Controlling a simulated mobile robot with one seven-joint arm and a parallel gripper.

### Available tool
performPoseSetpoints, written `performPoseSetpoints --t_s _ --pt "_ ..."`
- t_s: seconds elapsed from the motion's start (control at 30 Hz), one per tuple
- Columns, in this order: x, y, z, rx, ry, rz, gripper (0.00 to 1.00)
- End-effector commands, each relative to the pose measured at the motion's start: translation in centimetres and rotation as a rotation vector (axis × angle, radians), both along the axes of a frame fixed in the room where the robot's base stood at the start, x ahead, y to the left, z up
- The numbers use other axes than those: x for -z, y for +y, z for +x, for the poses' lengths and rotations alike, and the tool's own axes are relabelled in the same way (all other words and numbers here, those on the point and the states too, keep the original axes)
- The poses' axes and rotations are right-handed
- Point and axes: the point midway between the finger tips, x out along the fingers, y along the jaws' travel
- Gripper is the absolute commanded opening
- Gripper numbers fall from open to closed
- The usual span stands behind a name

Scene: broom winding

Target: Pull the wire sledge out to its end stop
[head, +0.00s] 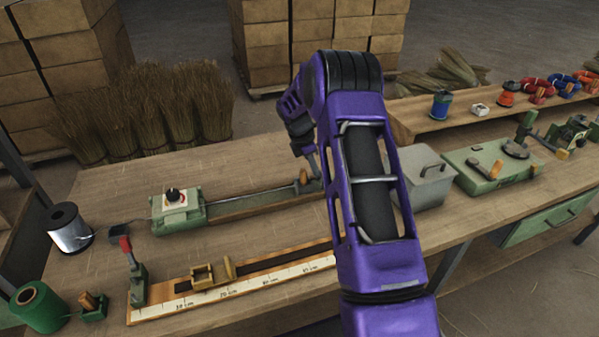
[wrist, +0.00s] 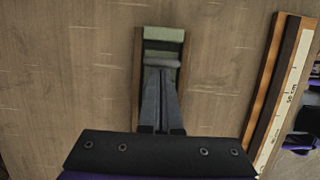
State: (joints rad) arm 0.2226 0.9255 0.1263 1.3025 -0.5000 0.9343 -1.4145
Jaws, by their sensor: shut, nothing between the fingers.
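The green wire device (head: 180,205) with a dial stands on the bench at left in the head view. Its long rail (head: 250,205) runs right to below my gripper (head: 314,172). A small upright piece (head: 304,178) sits on the rail's right part, just left of my fingers; it may be the sledge's handle. In the wrist view, my gripper (wrist: 163,72) is shut and empty, its fingertips over the rail by a grey crossbar (wrist: 162,61). A green block (wrist: 164,34) lies beyond that bar. Whether fingers and bar touch, I cannot tell. My arm hides the rail's right end.
A wooden ruler board (head: 235,285) with a small clamp lies in front of the rail. A grey lidded box (head: 426,180) stands right of my arm. Bare bench top lies behind the rail.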

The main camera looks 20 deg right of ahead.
Motion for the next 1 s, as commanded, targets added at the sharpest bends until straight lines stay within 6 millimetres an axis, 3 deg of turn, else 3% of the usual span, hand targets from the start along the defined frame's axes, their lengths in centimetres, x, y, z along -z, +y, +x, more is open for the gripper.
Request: performPoseSetpoints --t_s 0.2,0.7,0.87,1.0 --pt "0.0 -1.5 -0.1 0.003 0.001 -0.004 0.00" --pt "-0.2 -1.7 0.0 0.002 -0.001 -0.006 0.00" --pt "-2.0 -1.0 0.0 0.001 -0.002 -0.004 0.00" --pt "-5.0 0.0 0.1 -0.001 -0.005 -0.003 0.00"
